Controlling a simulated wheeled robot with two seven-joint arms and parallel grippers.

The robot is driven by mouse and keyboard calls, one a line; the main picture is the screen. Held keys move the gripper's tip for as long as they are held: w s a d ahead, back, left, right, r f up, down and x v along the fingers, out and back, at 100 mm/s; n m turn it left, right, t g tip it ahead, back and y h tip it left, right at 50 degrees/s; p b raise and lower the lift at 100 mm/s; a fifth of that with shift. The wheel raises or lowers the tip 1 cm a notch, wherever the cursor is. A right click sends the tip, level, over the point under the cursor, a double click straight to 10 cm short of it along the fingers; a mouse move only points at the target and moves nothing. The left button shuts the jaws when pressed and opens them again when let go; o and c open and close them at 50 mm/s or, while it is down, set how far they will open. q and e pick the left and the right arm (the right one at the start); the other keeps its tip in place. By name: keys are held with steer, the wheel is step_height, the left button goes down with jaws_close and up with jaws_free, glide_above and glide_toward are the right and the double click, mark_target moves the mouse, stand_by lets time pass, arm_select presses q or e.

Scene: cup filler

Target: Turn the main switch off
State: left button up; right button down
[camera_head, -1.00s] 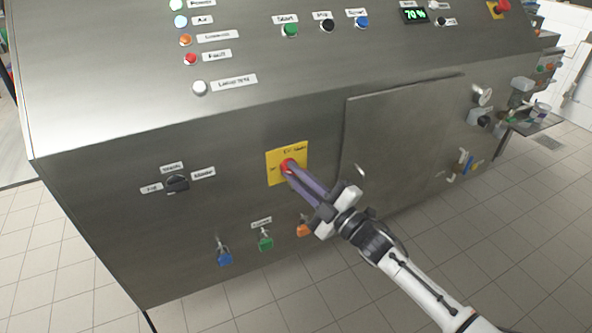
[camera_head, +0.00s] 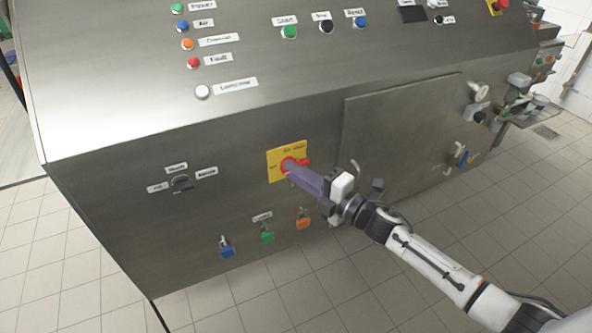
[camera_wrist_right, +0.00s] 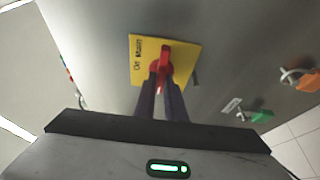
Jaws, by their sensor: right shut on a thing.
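The main switch is a red rotary handle (camera_head: 303,161) on a yellow plate (camera_head: 273,176) on the front of the steel machine. In the right wrist view, the red handle (camera_wrist_right: 165,57) crosses the yellow plate (camera_wrist_right: 190,50), with its lower end between my fingertips. My right gripper (camera_head: 291,170) is shut on the handle; it also shows in the right wrist view (camera_wrist_right: 161,84). The fingers hide part of the handle in the head view. My left gripper is not in view.
A black selector knob (camera_head: 181,183) is to the left. A closed panel door (camera_head: 400,140) is to the right.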

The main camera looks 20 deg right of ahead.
stand_by(0.3)
steer(key=c, duration=1.8)
jaws_free()
steer(key=shift+s, duration=0.1)
steer(key=v, duration=1)
steer(key=shift+b, duration=0.35)
